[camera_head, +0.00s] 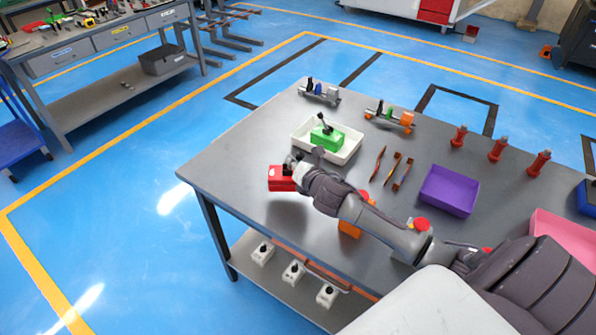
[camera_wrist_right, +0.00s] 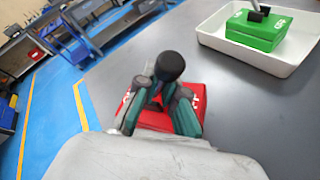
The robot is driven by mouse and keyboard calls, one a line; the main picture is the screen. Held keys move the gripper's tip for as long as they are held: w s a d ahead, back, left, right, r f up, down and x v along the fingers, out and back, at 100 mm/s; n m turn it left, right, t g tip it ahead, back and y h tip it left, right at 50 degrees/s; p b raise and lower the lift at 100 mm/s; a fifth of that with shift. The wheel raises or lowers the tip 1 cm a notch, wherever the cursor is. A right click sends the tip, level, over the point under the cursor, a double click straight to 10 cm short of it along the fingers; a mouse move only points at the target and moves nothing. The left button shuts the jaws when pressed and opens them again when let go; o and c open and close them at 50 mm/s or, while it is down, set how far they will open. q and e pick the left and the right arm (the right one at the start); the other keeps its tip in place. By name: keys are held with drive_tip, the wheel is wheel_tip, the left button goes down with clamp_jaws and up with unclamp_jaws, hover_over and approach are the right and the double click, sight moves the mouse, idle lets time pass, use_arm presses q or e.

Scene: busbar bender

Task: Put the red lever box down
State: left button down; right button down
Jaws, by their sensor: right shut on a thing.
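The red lever box (camera_head: 281,178) is at the left part of the grey table (camera_head: 250,150). My right gripper (camera_head: 291,164) is over the box and shut on its lever. In the right wrist view the box (camera_wrist_right: 155,117) lies below the gripper (camera_wrist_right: 165,90), and the lever's black knob (camera_wrist_right: 169,66) sticks up between the fingers. I cannot tell whether the box touches the tabletop. Much of the box is hidden by the gripper. My left gripper is not in view.
A white tray (camera_head: 343,157) holding a green lever box (camera_head: 326,137) stands just behind the red box. A purple bin (camera_head: 448,191), copper bars (camera_head: 396,171) and red posts (camera_head: 497,149) stand further right. White lever boxes (camera_head: 293,271) sit on the lower shelf. Bare tabletop lies left of the tray.

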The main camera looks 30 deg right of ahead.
drive_tip(key=shift+w+d+f, duration=0.2)
drive_tip(key=shift+d+f, duration=0.25)
drive_tip(key=shift+d, duration=0.25)
wheel_tip(320, 180, down, 4)
drive_tip(key=shift+r, duration=0.1)
drive_tip(key=shift+f, duration=0.2)
drive_tip(key=c, duration=1.3)
unclamp_jaws()
